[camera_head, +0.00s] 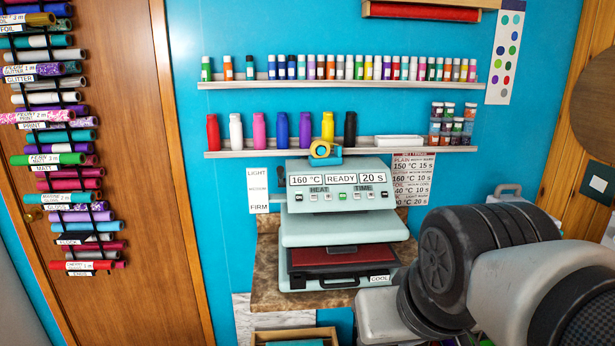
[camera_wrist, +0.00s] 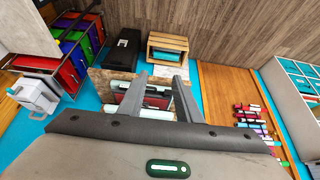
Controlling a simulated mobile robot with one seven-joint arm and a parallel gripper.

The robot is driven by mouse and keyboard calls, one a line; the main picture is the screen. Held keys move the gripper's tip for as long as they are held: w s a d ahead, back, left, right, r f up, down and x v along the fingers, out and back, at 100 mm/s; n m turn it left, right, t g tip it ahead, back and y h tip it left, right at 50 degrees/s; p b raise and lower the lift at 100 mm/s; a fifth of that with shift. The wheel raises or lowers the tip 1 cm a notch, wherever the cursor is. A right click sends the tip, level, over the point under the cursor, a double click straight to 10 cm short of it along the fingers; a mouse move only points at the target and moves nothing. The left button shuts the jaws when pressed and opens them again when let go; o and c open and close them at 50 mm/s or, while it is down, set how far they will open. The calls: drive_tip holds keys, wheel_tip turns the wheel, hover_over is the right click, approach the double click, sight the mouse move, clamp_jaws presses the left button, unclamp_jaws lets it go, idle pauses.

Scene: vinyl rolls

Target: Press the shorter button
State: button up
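A pale green heat press (camera_head: 345,232) stands on a brown marbled counter. Its front panel (camera_head: 342,182) reads 160 °C, READY and 20 s. Several small buttons (camera_head: 343,196) sit in a row under the HEAT and TIME labels, and one near the middle is lit green. Their heights are too small to compare. My gripper (camera_wrist: 158,80) shows in the wrist view with its two fingers apart and nothing between them. The heat press is partly seen behind the fingers there (camera_wrist: 130,96). In the head view my arm fills the lower right and the fingers are not seen.
Two wall shelves (camera_head: 340,146) of bottles hang above the press. In the wrist view a wooden crate (camera_wrist: 167,43) and a black case (camera_wrist: 122,50) lie beyond the fingers.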

clamp_jaws()
idle(1.8)
